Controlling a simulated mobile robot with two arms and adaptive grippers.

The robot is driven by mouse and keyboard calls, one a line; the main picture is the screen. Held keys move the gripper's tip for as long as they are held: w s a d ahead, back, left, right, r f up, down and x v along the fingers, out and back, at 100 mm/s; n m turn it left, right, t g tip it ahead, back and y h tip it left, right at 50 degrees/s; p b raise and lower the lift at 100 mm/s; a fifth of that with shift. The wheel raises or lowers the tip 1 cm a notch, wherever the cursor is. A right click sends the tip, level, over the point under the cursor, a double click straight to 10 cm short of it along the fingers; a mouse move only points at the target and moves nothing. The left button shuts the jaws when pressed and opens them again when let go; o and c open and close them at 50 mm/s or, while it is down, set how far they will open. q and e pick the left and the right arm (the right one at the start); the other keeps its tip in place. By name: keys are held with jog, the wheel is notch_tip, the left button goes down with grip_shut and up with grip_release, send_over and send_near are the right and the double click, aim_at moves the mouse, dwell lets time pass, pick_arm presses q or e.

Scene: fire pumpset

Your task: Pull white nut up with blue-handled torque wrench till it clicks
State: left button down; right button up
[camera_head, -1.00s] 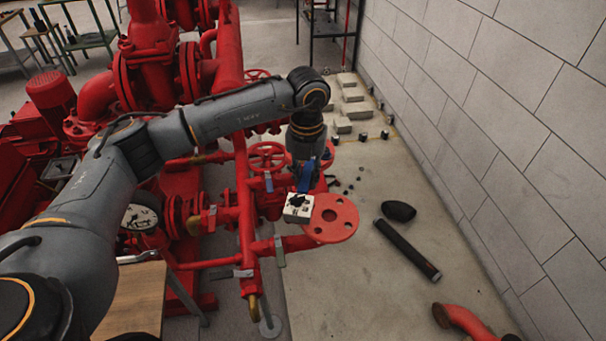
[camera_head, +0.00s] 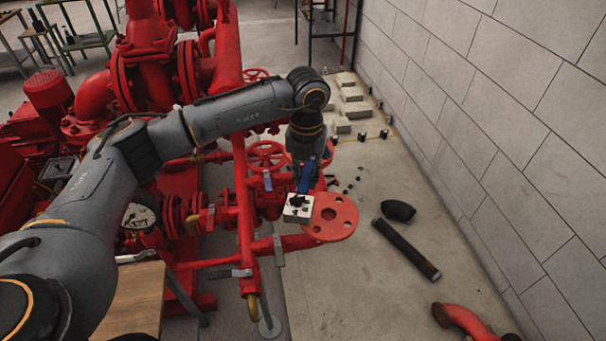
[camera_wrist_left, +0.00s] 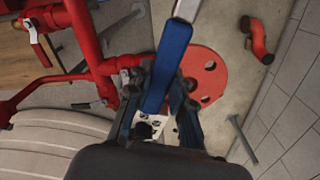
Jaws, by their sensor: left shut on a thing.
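My left gripper (camera_head: 306,176) is shut on the blue handle of the torque wrench (camera_head: 307,184). In the left wrist view, the fingers of my left gripper (camera_wrist_left: 161,82) lie on both sides of the blue handle (camera_wrist_left: 168,65), and a grey metal shaft runs from it past the top edge. The wrench head is out of that view. A white block with dark marks (camera_head: 298,213) sits just below the gripper, beside a red flange with holes (camera_head: 340,222). I cannot make out the white nut or whether the wrench is on it. My right gripper is not in view.
Red pipes and valves (camera_head: 246,215) stand close on the left of the gripper. A grey block wall (camera_head: 500,130) runs along the right. A black tube (camera_head: 408,250) and a red elbow pipe (camera_head: 463,319) lie on the floor. A wooden surface (camera_head: 130,300) is at lower left.

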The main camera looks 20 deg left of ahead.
pick_arm(q)
jog(key=shift+f, duration=0.4)
jog(key=shift+f+b, duration=0.65)
jog(key=shift+b, duration=0.1)
jog(key=w+a+m+b, duration=0.3)
jog(key=a+m, duration=0.8)
jog(key=a, duration=0.8)
jog(key=shift+w, duration=1.15)
dwell(0.5)
jog(key=shift+s+d+n+p, duration=0.3)
jog(key=shift+s, duration=0.05)
dwell(0.4)
jog(key=shift+r, duration=0.2)
